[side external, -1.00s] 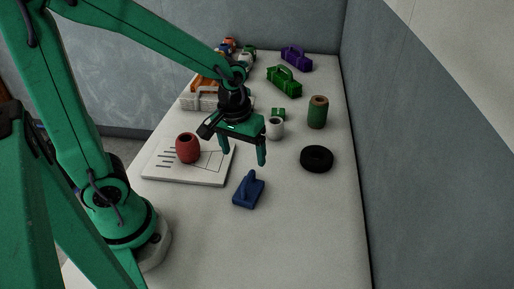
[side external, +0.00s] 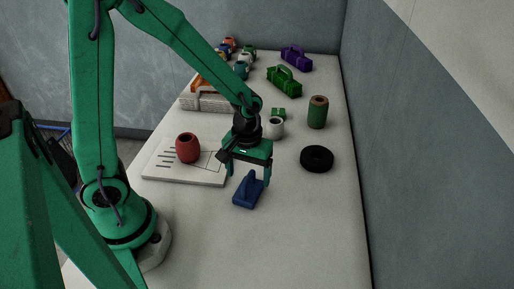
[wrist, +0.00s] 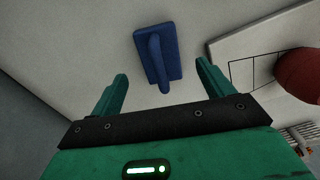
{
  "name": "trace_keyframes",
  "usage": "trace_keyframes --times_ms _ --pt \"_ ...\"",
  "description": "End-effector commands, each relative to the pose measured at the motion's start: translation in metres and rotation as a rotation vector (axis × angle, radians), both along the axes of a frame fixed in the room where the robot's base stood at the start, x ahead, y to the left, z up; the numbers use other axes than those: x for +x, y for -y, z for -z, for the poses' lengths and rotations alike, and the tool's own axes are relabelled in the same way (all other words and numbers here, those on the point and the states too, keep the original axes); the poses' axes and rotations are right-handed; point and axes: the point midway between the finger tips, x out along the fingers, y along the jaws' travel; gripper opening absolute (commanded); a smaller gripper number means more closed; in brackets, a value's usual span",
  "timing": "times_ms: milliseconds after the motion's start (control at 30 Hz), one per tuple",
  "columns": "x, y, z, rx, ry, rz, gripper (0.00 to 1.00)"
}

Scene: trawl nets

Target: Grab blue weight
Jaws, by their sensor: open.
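The blue weight (side external: 248,190) is a flat blue block with an upright ridge-like handle, lying on the white table in front of the board. My gripper (side external: 248,180) is open, pointing down, just above and behind the weight in the side view. In the wrist view the weight (wrist: 158,55) lies ahead of the two green fingertips (wrist: 161,75), roughly centred between them, with the handle's near end reaching toward the gap. The fingers do not appear to touch it.
A white board (side external: 185,175) with a red pot (side external: 188,148) lies to the left. The front of the table is clear.

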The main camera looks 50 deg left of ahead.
Motion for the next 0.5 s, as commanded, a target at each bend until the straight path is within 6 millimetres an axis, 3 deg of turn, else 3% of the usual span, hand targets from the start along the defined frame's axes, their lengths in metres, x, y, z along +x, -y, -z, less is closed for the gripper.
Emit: trace_keyframes --times_ms 500 --pt "0.0 0.0 0.016 0.0 -0.001 0.0 0.8"
